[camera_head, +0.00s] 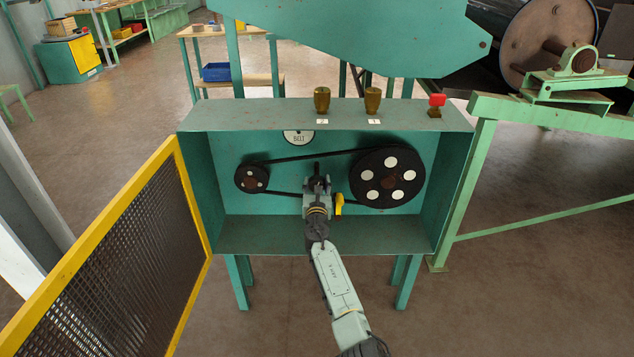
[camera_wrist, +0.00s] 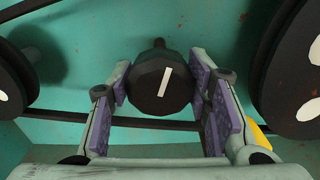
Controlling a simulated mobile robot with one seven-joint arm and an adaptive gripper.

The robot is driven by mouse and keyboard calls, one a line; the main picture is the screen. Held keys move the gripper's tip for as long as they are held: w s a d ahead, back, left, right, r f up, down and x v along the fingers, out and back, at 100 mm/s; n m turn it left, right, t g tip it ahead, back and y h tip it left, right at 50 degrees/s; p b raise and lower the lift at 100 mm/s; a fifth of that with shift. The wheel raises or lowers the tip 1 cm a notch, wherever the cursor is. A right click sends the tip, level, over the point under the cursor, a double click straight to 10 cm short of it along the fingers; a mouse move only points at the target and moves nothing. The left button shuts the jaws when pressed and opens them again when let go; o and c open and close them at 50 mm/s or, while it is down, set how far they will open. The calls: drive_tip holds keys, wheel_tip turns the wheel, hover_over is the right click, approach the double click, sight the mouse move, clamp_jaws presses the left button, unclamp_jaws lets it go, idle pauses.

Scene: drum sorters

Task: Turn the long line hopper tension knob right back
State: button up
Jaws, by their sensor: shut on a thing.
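The tension knob (camera_wrist: 160,84) is a dark, faceted round knob with a white line on its face, seen in the wrist view. The line stands nearly upright, its top leaning slightly right. My gripper (camera_wrist: 163,95) has its purple-padded fingers on both sides of the knob, shut on it. In the head view my gripper (camera_head: 318,184) reaches into the open green hopper housing (camera_head: 270,232), between the pulleys, and largely hides the knob. A black belt (camera_head: 300,156) runs between the small pulley (camera_head: 251,178) and the large pulley (camera_head: 388,178).
A yellow-framed mesh guard door (camera_head: 120,265) stands open at the left. A yellow part (camera_head: 339,203) sits just right of my gripper. Two brownish-green knobs (camera_head: 322,100) (camera_head: 372,100) and a red control (camera_head: 437,100) stand on the housing top. Open floor lies beyond.

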drive_tip(key=shift+n, duration=0.6)
drive_tip(key=shift+p, duration=0.3)
drive_tip(key=o, duration=1.2)
drive_tip(key=shift+c, duration=0.2)
drive_tip(key=shift+s, duration=0.25)
drive_tip(key=s, duration=1.1)
drive_tip(key=shift+s, duration=0.25)
